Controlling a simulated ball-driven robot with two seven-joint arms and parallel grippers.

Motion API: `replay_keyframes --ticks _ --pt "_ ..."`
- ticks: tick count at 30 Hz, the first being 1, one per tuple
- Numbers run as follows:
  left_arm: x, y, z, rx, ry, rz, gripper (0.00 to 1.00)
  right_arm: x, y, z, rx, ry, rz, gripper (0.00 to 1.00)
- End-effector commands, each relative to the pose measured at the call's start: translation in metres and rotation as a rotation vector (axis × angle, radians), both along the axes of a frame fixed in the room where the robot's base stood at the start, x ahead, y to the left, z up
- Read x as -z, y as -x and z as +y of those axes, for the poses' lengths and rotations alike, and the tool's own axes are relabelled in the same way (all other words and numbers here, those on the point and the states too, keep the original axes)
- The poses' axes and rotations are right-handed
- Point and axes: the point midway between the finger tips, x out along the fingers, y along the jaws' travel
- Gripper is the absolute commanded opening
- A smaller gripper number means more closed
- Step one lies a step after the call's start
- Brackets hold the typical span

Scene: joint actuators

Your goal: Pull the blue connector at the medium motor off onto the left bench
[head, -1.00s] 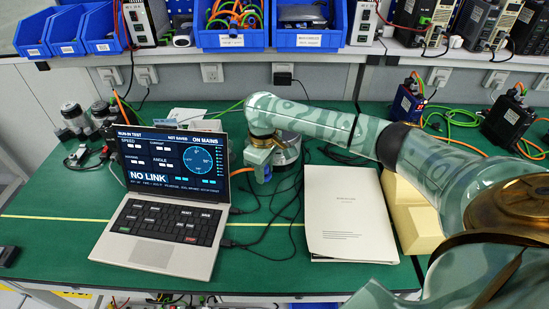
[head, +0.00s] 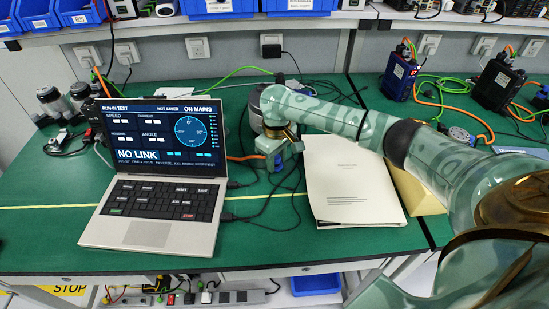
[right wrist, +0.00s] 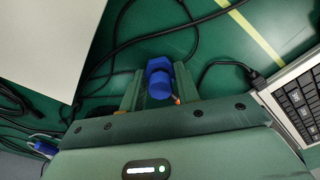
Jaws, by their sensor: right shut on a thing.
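My right gripper (head: 278,160) is shut on the blue connector (right wrist: 159,79), which sits between its two fingers in the right wrist view. In the head view the blue connector (head: 278,163) shows low at the fingers, above the left bench (head: 40,222). The medium motor (head: 256,112), a grey cylinder, stands behind my right wrist and is partly hidden by it. The connector is in front of the motor and looks apart from it; no motor shows beside it in the wrist view. My left gripper is not in view.
A laptop (head: 155,215) reading NO LINK stands left of the gripper. A white booklet (head: 350,185) lies to the right. Black cables (head: 262,208) and an orange cable (head: 240,158) run around the gripper. The bench's front left is mostly clear.

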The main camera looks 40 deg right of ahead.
Motion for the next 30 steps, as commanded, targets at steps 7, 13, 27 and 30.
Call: replay_keyframes --ticks 7,13,27,30 --pt "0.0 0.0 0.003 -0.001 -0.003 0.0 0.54 -0.001 0.0 0.0 0.0 0.0 -0.002 0.1" --pt "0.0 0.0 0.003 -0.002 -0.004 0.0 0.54 -0.001 0.0 0.0 0.0 0.0 -0.001 0.57" --pt "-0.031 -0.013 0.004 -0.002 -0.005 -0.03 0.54 -0.055 -0.001 0.0 -0.001 0.001 -0.009 0.57" --pt "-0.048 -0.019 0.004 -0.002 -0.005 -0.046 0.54 -0.085 -0.001 0.0 -0.001 0.001 -0.01 0.57"
